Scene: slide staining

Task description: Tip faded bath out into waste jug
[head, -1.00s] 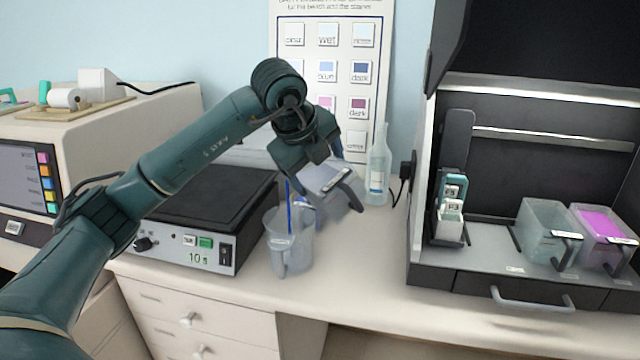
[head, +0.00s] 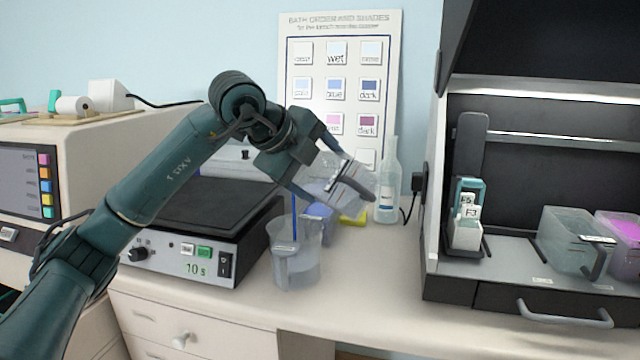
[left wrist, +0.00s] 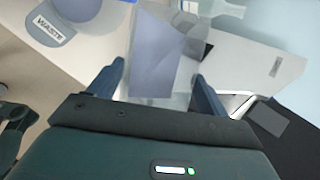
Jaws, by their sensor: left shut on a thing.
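My left gripper (head: 338,180) is shut on a clear bath (head: 362,188), held tilted above the bench, up and to the right of the waste jug (head: 297,268). In the left wrist view the bath (left wrist: 156,62) sits between the two fingers (left wrist: 160,90), with a pale blue-violet tint. The clear jug stands upright on the bench. Its "WASTE" label and blue contents show in the left wrist view (left wrist: 52,28). A thin blue upright streak stands over and inside the jug; I cannot tell for sure whether it is pouring liquid. My right gripper is out of view.
A black-topped device (head: 215,215) stands left of the jug. A clear bottle (head: 387,190) and a yellow thing (head: 354,217) are behind. At right, a hood holds a slide rack (head: 467,225), a grey bath (head: 570,240) and a magenta bath (head: 622,232). Bench front is clear.

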